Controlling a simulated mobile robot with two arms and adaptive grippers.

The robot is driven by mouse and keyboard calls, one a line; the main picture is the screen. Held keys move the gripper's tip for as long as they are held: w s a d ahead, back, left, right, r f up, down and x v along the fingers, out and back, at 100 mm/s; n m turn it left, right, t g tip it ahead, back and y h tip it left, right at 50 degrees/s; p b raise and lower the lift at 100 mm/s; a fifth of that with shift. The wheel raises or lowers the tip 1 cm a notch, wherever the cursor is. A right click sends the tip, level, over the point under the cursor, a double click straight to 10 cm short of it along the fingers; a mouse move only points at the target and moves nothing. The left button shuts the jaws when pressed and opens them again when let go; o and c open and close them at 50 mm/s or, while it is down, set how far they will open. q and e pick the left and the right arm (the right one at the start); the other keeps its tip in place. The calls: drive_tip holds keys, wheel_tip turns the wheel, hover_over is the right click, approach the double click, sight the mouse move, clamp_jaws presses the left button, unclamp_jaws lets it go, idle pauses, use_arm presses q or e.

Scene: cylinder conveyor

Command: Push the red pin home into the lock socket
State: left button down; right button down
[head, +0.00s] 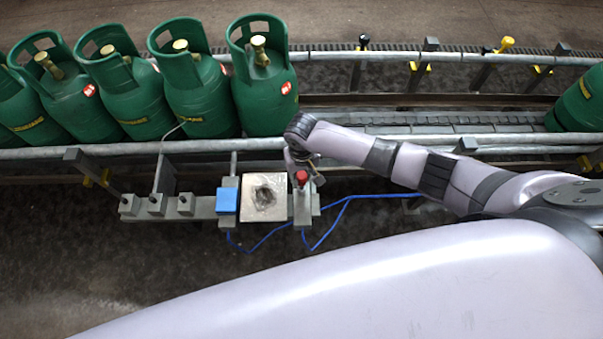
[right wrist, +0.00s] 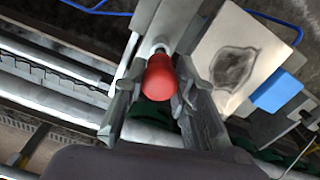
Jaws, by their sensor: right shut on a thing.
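The red pin (head: 301,176) is at the grey lock socket block (head: 303,212), at the right end of the bracket by the conveyor. In the right wrist view the red head of the pin (right wrist: 160,78) lies between the two fingers, with a short pale metal collar at its far end, against the grey block (right wrist: 168,18). My right gripper (head: 304,178) is shut on the pin. It also shows in the right wrist view (right wrist: 161,92). How deep the pin sits is hidden. My left gripper is not in view.
A white plate with a dark smudge (head: 250,216) and a blue box (head: 226,201) stand left of the block. Green gas cylinders (head: 263,95) stand on the conveyor behind the rail (head: 120,149). Blue cables (head: 329,227) hang below the bracket.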

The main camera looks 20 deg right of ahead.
sight(302, 182)
drive_tip(key=shift+p, duration=0.5)
idle(0.9)
drive_tip(key=shift+f+b, duration=1.05)
drive_tip(key=shift+f, duration=1.05)
drive_tip(key=c, duration=1.2)
unclamp_jaws()
